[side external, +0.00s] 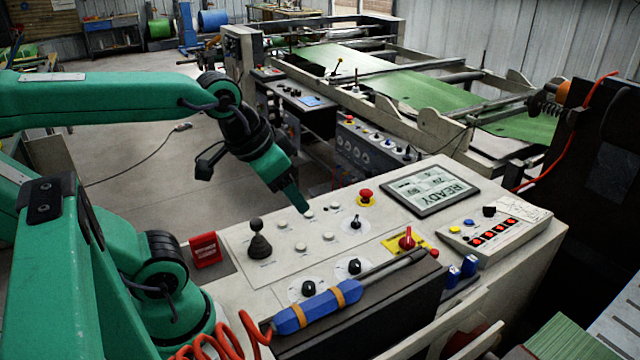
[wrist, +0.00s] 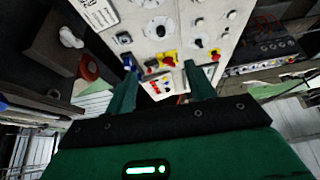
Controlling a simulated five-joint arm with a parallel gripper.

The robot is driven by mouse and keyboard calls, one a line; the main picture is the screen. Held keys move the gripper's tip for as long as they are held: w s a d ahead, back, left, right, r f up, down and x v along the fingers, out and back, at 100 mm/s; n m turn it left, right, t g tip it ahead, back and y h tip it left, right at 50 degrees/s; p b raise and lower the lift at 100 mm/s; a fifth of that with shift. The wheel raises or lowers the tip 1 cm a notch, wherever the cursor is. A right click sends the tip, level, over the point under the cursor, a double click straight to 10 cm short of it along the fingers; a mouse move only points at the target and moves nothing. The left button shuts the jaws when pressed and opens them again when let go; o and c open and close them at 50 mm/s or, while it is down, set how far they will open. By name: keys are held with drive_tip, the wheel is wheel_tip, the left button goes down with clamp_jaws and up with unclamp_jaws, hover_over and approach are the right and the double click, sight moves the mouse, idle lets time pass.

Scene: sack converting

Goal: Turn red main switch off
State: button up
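The red main switch (side external: 407,240) is a red rotary handle on a yellow plate, on the sloping top of the grey control desk. In the wrist view the red switch (wrist: 169,61) shows on its yellow plate, between and beyond the fingertips. My gripper (side external: 303,208) points down over the white buttons, left of the switch and apart from it. In the wrist view my gripper (wrist: 160,72) has its two green fingers spread with nothing between them. The exact handle angle is hard to read.
A red emergency button (side external: 366,195) stands behind the switch. A black lever (side external: 259,240) and black knobs (side external: 355,266) rise from the desk. A blue-handled tool (side external: 318,306) lies along the front edge. A READY display (side external: 430,189) and a keypad box (side external: 494,235) are at right.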

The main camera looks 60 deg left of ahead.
drive_tip(key=o, duration=0.3)
drive_tip(key=shift+w+r, duration=0.15)
drive_tip(key=shift+w, duration=0.3)
drive_tip(key=shift+o, duration=1.2)
drive_tip(key=w+r+m+g, duration=0.1)
drive_tip(key=w+m, duration=0.1)
drive_tip(key=w, duration=0.6)
drive_tip(key=shift+w+m+g, duration=0.2)
drive_tip(key=shift+m+g, duration=0.1)
drive_tip(key=shift+g, duration=0.1)
drive_tip(key=m+g, duration=0.4)
drive_tip(key=m, duration=0.2)
hover_over(409, 235)
drive_tip(key=f, duration=1.6)
drive_tip(key=shift+s+a, duration=0.1)
drive_tip(key=shift+s, duration=0.1)
drive_tip(key=shift+w+f, duration=0.25)
drive_tip(key=shift+f, duration=0.2)
drive_tip(key=shift+f, duration=0.1)
drive_tip(key=shift+f, duration=3.8)
